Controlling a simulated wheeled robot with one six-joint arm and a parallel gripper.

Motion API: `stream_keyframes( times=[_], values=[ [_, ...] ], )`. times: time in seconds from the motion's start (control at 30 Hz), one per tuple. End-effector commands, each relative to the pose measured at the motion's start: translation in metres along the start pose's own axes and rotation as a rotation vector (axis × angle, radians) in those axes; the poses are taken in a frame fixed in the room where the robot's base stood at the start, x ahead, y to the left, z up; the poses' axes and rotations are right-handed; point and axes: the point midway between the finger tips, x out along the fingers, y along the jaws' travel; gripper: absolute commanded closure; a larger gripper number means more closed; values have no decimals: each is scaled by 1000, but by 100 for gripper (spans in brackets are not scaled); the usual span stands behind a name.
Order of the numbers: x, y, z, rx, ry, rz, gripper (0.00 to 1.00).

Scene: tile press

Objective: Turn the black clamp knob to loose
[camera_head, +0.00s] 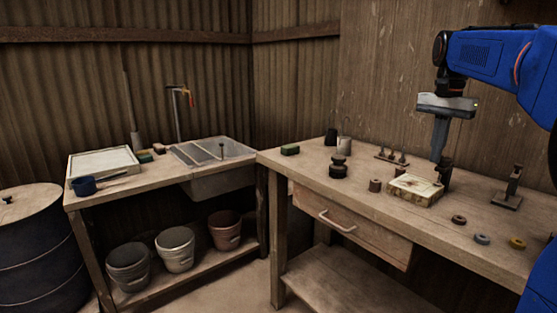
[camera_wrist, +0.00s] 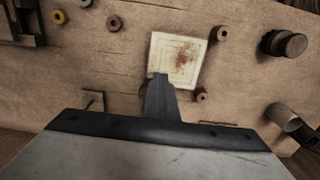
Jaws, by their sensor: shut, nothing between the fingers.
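My gripper (camera_head: 438,158) points down over the workbench, its narrow fingers shut and empty. A dark upright piece (camera_head: 446,170), which may be the black clamp knob, stands at the back right corner of a pale, stained square tile block (camera_head: 412,190). The fingertips are right beside or just above this piece; I cannot tell whether they touch it. In the wrist view the shut fingers (camera_wrist: 158,80) reach the lower left corner of the tile block (camera_wrist: 177,58) and hide the dark piece. The knob's turn position cannot be read.
Small brown cylinders (camera_head: 375,185) stand near the block, with dark stacked pieces (camera_head: 338,168) farther left. A pegged rack (camera_head: 392,157) is behind. A post on a base (camera_head: 508,188) stands to the right. Several rings (camera_head: 482,239) lie at the front right.

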Motion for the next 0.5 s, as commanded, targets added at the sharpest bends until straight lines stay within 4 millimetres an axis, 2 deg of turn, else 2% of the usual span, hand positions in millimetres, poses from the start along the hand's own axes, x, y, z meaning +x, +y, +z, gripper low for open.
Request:
stream_keyframes(
  times=[0.5],
  values=[
    [1,10,1,2,2,2,100]
  ],
)
